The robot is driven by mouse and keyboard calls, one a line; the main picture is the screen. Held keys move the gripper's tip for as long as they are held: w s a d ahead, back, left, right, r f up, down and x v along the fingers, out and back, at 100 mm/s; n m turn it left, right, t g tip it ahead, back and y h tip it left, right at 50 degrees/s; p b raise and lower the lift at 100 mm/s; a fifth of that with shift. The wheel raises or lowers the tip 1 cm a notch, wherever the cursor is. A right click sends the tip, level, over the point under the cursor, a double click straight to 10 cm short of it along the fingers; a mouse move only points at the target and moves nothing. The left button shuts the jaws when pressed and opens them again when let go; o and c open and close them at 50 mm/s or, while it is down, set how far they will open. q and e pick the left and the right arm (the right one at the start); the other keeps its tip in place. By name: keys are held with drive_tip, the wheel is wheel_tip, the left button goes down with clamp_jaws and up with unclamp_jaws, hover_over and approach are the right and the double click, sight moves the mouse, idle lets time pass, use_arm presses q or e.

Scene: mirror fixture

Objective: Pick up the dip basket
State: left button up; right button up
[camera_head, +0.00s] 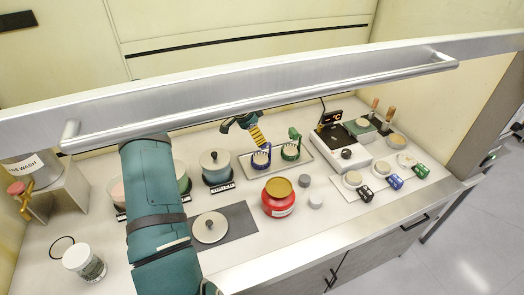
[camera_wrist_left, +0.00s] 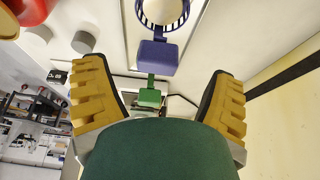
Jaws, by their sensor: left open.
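Two small dip baskets stand on a shallow tray (camera_head: 268,171) at the middle back of the bench. One is the blue dip basket (camera_head: 261,159), the other the green dip basket (camera_head: 291,151) to its right. My left gripper (camera_head: 257,137) is just above the blue one, its yellow fingers partly in view. In the left wrist view the fingers (camera_wrist_left: 157,92) are spread wide with nothing gripped. The blue basket's wire rim and block-like handle (camera_wrist_left: 156,57) lie ahead of them. The green handle (camera_wrist_left: 150,97) shows farther off between the fingers. My right gripper is not in view.
A metal sash bar (camera_head: 260,95) crosses above the bench, with my left arm passing behind it. A red jar (camera_head: 278,198) stands in front of the tray, a lidded grey pot (camera_head: 215,168) left of it. A balance-like device (camera_head: 340,143) stands right.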

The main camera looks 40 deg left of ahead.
use_arm(q)
drive_tip(key=x, duration=0.5)
drive_tip(key=shift+w+d+f+p, duration=0.2)
drive_tip(key=shift+f+p, duration=0.05)
drive_tip(key=shift+p, duration=0.05)
drive_tip(key=c, duration=1.3)
